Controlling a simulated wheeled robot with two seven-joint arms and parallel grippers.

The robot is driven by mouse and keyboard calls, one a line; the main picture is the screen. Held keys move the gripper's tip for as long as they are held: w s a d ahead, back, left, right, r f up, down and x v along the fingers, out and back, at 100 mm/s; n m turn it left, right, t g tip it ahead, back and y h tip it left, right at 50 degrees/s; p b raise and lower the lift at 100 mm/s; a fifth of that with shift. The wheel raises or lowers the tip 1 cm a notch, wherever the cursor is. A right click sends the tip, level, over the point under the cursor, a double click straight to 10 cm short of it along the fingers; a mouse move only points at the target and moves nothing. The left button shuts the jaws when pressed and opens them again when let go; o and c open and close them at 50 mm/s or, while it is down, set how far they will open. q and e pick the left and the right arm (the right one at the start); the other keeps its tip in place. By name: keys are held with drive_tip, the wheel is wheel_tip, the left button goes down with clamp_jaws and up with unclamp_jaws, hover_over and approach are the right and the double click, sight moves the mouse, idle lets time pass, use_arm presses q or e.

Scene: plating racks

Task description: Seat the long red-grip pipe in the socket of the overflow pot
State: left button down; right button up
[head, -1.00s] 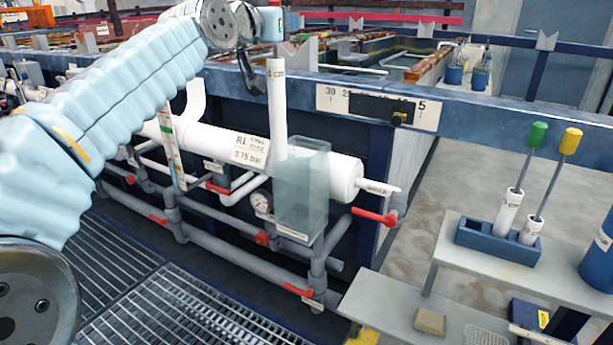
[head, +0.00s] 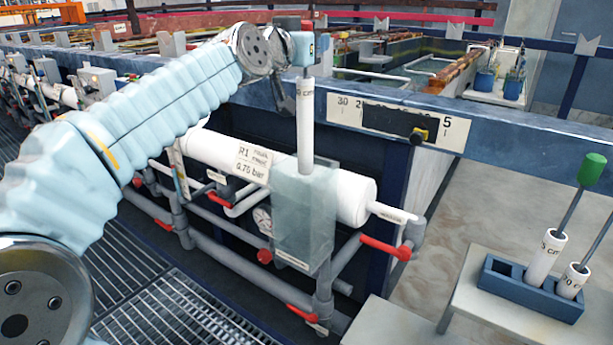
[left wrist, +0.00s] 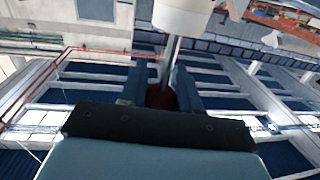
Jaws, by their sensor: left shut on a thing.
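The long pipe (head: 306,125) is white, with a thin grey rod rising from its top. My left gripper (head: 303,49) is shut on the red grip, which the fingers mostly hide in the head view. In the left wrist view the red grip (left wrist: 160,97) sits between the blue fingers, with the rod and white pipe (left wrist: 184,17) beyond. The overflow pot (head: 304,225) is a translucent greenish box. The pipe stands nearly upright, its lower end meeting the pot's top in the picture. I cannot tell how far it is inside, and the socket is hidden. My right gripper is out of view.
A white horizontal pipe (head: 225,153) runs behind the pot, with grey piping and red valve handles (head: 385,247) around it. A blue rack (head: 530,290) at right holds shorter pipes, one with a green grip (head: 591,168). A scale plate (head: 400,123) is on the tank edge.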

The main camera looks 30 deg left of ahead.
use_arm(q)
hover_over(309, 150)
drive_tip(key=w+a, duration=0.1)
drive_tip(key=w, duration=0.2)
drive_tip(key=f, duration=1)
drive_tip(key=shift+s+a, duration=0.15)
drive_tip(key=shift+s, duration=0.05)
wheel_tip(309, 150, down, 6)
drive_tip(key=shift+f+b, duration=0.1)
drive_tip(key=shift+b, duration=1.05)
wheel_tip(309, 150, down, 4)
drive_tip(key=shift+r+b, duration=0.1)
drive_tip(key=shift+b, duration=0.3)
drive_tip(key=shift+s+f, duration=0.15)
drive_tip(key=shift+f, duration=0.15)
drive_tip(key=c, duration=1.2)
unclamp_jaws()
drive_tip(key=shift+f, duration=0.15)
drive_tip(key=shift+o, duration=1)
drive_tip(key=shift+w+a+f, duration=0.1)
drive_tip(key=shift+w+f, duration=0.05)
drive_tip(key=shift+w, duration=0.05)
drive_tip(key=shift+o, duration=1)
drive_tip(key=shift+r, duration=0.3)
